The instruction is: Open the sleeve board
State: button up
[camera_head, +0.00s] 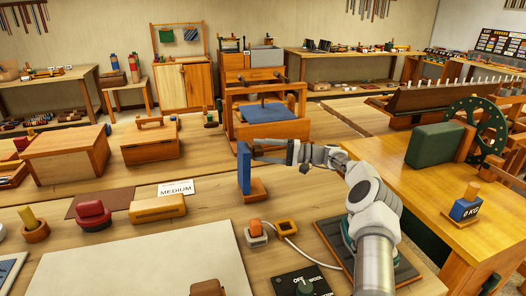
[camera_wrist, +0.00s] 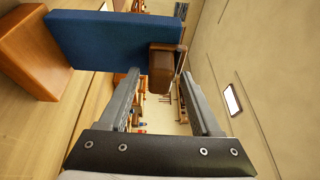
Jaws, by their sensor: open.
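The sleeve board, as I take it, is a blue board (camera_head: 244,167) standing upright on an orange-brown wooden base (camera_head: 257,190) on the bench. In the wrist view the blue board (camera_wrist: 105,42) crosses the upper left, with the wooden base (camera_wrist: 28,55) at the far left. A small brown block (camera_wrist: 163,70) shows at the board's right end, between the finger lines. My gripper (camera_head: 262,150) is just right of the board's upper part. In the wrist view my gripper (camera_wrist: 160,92) is open, fingers apart on either side of the block. I cannot tell whether they touch it.
A pale sheet (camera_head: 130,262) covers the front bench. A MEDIUM card (camera_head: 175,188), a yellow-brown block (camera_head: 158,208) and a red object (camera_head: 93,213) lie left of the board. A white iron-like object (camera_head: 256,233) with a cable is in front. A wooden frame (camera_head: 265,90) stands behind.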

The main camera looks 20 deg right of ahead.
jog(key=v, duration=1.2)
jog(key=shift+f, duration=0.1)
